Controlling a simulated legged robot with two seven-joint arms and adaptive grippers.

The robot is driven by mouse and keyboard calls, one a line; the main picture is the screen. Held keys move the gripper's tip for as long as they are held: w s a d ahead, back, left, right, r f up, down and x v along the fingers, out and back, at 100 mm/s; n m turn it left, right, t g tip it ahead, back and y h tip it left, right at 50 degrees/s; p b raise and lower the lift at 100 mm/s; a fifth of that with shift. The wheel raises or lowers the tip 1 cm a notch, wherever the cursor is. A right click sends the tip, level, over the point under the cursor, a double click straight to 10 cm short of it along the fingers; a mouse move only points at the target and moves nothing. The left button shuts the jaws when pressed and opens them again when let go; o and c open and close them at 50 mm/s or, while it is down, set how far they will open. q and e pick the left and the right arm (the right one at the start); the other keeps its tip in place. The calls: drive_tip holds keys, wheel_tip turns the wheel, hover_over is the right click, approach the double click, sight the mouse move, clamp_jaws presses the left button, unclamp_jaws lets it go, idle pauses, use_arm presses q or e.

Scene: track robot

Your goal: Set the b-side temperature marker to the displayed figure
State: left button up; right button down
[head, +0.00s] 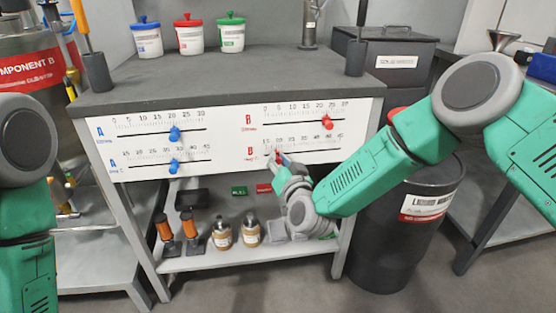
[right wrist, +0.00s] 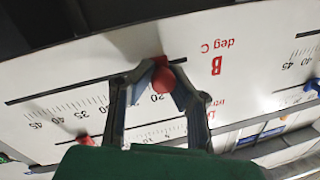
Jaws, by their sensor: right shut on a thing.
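The white panel (head: 230,150) on the bench front carries slider scales. The lower B scale, marked deg C, has a red marker knob (right wrist: 163,80) on a dark slot, near the figure 20. My right gripper (head: 281,163) is at this marker in the head view. In the right wrist view my right gripper (right wrist: 162,78) has its two fingers closed around the knob. The gripper partly hides the marker and nearby scale in the head view. I cannot make out a displayed temperature figure. My left arm shows at the left edge, but its gripper is out of view.
The upper B slider has a red knob (head: 327,122). The A sliders have blue knobs, upper (head: 174,134) and lower (head: 173,166). A lower shelf (head: 200,262) holds bottles and orange-handled tools. A black bin (head: 385,240) stands right of the bench.

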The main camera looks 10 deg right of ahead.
sight(297, 152)
drive_tip(key=d+p, duration=0.1)
drive_tip(key=d, duration=0.5)
drive_tip(key=shift+w+p, duration=0.1)
drive_tip(key=shift+p, duration=0.25)
drive_tip(key=c, duration=1.5)
unclamp_jaws()
drive_tip(key=shift+o, duration=0.2)
drive_tip(key=shift+s+f, duration=0.1)
drive_tip(key=shift+s, duration=0.2)
drive_tip(key=s+d, duration=0.2)
drive_tip(key=s, duration=0.9)
